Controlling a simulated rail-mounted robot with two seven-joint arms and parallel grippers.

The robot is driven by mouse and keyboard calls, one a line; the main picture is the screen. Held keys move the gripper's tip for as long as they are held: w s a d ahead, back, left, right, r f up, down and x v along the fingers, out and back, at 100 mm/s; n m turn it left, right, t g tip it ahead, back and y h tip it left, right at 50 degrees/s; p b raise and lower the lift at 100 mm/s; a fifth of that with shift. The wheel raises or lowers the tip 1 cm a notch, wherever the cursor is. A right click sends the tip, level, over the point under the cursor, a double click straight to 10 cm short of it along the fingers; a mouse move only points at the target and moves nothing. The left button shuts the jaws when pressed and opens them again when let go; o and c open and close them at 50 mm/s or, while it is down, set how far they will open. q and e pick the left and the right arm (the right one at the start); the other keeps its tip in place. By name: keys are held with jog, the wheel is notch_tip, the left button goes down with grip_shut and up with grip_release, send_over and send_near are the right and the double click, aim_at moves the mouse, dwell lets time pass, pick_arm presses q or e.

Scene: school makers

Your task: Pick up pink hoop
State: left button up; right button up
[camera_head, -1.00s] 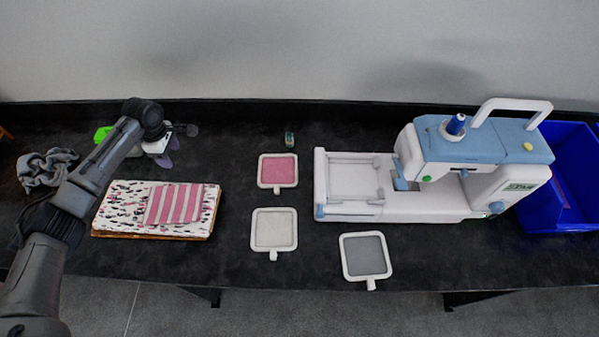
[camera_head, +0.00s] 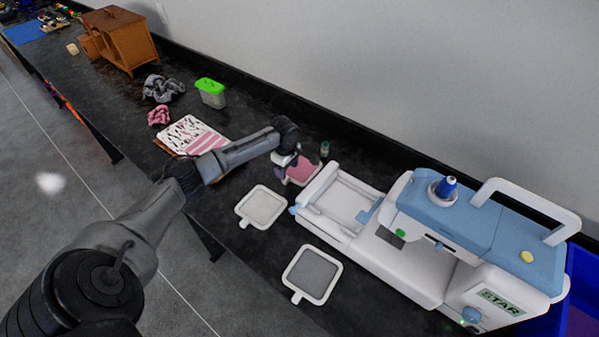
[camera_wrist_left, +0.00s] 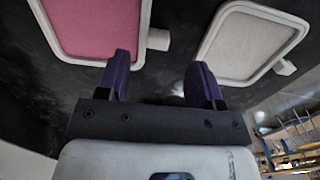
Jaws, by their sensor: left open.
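The pink hoop (camera_head: 306,167) is a white rounded-square frame with pink fabric, lying on the dark table left of the sewing machine. My left gripper (camera_head: 289,168) is over its left part and hides some of it. In the left wrist view the pink hoop (camera_wrist_left: 95,27) is at the upper left, with its short white tab just beyond the gap between the fingers. The left gripper (camera_wrist_left: 161,75) is open with nothing between its purple fingers. Whether it touches the hoop cannot be told. My right gripper is not in view.
A white-fabric hoop (camera_head: 261,207) and a grey-fabric hoop (camera_head: 312,275) lie nearer the front edge. The blue-and-white sewing machine (camera_head: 480,232) stands close on the right. A fabric stack (camera_head: 192,133) and green-lidded box (camera_head: 211,93) are left.

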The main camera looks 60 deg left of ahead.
pick_arm(q)
jog(key=shift+s+a+f, duration=0.1)
jog(key=shift+a+f, duration=0.2)
jog(key=shift+f, duration=0.4)
notch_tip(320, 180, down, 4)
jog(key=shift+f+b, duration=0.2)
jog(key=shift+b, duration=0.75)
jog(key=shift+c, duration=0.5)
jog(key=c, duration=0.9)
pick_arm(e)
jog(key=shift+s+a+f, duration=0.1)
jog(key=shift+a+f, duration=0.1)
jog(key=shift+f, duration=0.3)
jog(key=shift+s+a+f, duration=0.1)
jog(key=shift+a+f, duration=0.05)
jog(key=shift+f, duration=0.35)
